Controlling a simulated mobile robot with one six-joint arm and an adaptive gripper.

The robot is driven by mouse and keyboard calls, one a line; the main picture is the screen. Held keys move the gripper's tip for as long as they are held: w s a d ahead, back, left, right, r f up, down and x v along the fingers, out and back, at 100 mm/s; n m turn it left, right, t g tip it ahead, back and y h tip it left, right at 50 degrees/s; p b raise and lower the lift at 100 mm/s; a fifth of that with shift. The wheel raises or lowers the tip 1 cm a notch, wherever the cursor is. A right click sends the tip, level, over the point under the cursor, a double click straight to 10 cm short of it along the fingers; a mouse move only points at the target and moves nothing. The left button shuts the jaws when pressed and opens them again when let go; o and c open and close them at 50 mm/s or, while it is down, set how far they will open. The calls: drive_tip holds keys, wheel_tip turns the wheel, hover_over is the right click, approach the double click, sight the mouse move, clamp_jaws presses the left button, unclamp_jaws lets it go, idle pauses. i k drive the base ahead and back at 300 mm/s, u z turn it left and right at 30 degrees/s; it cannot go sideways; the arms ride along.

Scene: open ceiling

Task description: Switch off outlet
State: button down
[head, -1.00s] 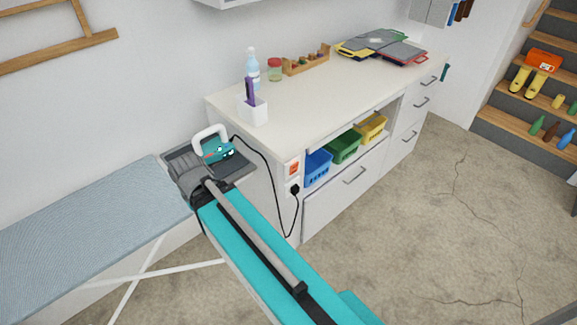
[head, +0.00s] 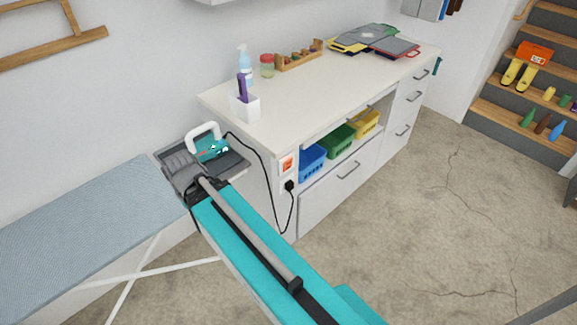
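The outlet's orange-red switch (head: 287,165) is on the white end panel of the counter unit, right of the iron. Below it, a black plug (head: 289,185) sits in the socket, with its black cord looping down and back up to the iron. The teal iron (head: 212,149) with a white handle rests on the grey plate at the end of the ironing board. My teal arm reaches up from the lower right. Its grey end (head: 182,170) is left of the outlet, overlapping the iron rest in the picture and apart from the switch. I cannot make out the fingers.
The ironing board (head: 90,225) fills the left. The white counter (head: 300,95) holds a spray bottle (head: 245,64), a white holder (head: 245,106) and a wooden rack (head: 299,55). Blue, green and yellow baskets sit underneath. The floor (head: 420,220) to the right is clear.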

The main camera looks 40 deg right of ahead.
sight(287, 164)
drive_tip(key=z, duration=0.35)
drive_tip(key=k, duration=1.4)
drive_tip(key=u, duration=0.25)
drive_tip(key=i, duration=1)
drive_tip(key=u, duration=0.05)
